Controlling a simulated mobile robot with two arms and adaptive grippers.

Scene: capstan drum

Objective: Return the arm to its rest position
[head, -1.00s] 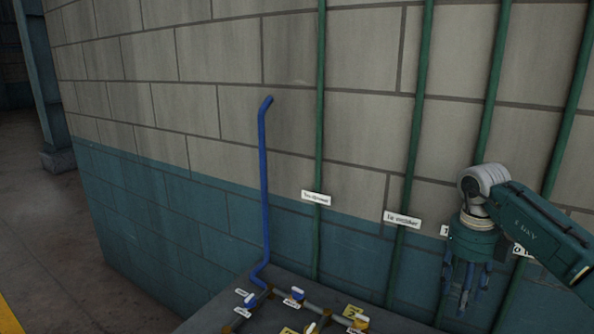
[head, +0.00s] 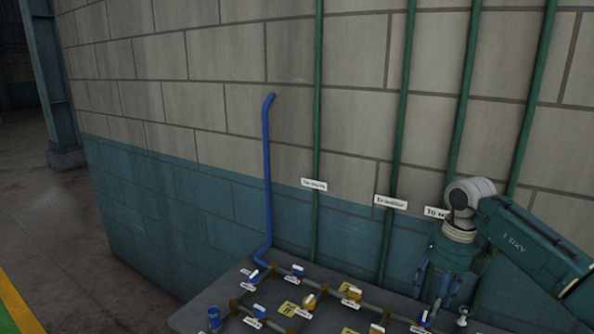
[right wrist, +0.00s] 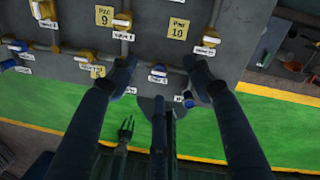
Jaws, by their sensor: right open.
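My right arm comes in from the right in the head view. Its gripper (head: 434,292) points down over the right part of the valve panel. My left gripper is not in the head view. A small dark forked shape (right wrist: 127,130) over the green floor in the right wrist view may be it, but is too small to tell.
The grey valve panel (head: 190,318) carries pipes and several blue and yellow valves. A blue pipe (head: 266,180) and several green pipes (head: 316,230) run up the block wall (head: 210,110). Green floor (right wrist: 255,125) lies in front of the panel. Open floor (head: 60,220) lies left.

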